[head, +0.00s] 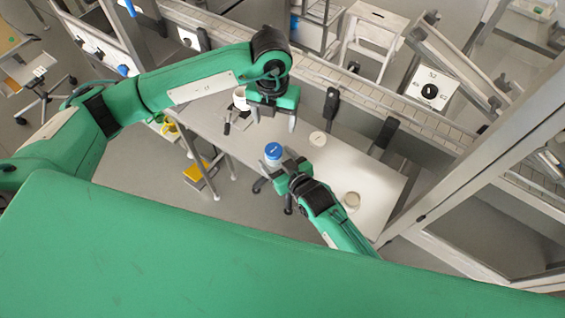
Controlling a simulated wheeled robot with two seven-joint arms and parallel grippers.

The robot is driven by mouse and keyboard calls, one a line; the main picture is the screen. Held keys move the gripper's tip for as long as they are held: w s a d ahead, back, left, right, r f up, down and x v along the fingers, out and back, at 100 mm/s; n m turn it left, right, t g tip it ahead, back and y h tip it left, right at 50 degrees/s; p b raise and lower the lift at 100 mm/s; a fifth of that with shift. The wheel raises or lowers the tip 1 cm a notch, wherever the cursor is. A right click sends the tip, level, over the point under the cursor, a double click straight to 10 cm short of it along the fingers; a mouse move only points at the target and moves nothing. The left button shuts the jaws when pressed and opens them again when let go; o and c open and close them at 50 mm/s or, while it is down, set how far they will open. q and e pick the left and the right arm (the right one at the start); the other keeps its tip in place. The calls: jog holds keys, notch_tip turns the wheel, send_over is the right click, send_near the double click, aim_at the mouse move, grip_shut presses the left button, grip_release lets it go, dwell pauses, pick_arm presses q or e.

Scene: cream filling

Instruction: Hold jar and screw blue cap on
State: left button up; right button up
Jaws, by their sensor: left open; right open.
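The blue cap (273,149) sits on top of a pale jar (272,162) on the white table, near its left front edge. I cannot tell whether the cap is seated or threaded. My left gripper (272,119) is open and empty above and behind the cap, with its fingers pointing down. It appears clear of the cap. My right gripper (274,169) is open at the jar, with one finger to its right and the other at its lower left. I cannot tell whether the fingers touch the jar, whose lower part is partly hidden.
The white table (330,170) also holds a white container (241,98) behind my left gripper and two pale round items, one at the back (318,138) and one at the right (351,200). A conveyor rail (400,110) runs behind. The table's middle is mostly clear.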

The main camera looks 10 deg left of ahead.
jog(key=b+v, duration=0.2)
jog(key=v, duration=1)
jog(key=shift+s+d+b, duration=0.2)
jog(key=shift+b, duration=0.1)
jog(key=shift+s+d+r, duration=0.3)
jog(key=shift+s+d, duration=0.05)
jog(key=shift+d, duration=0.05)
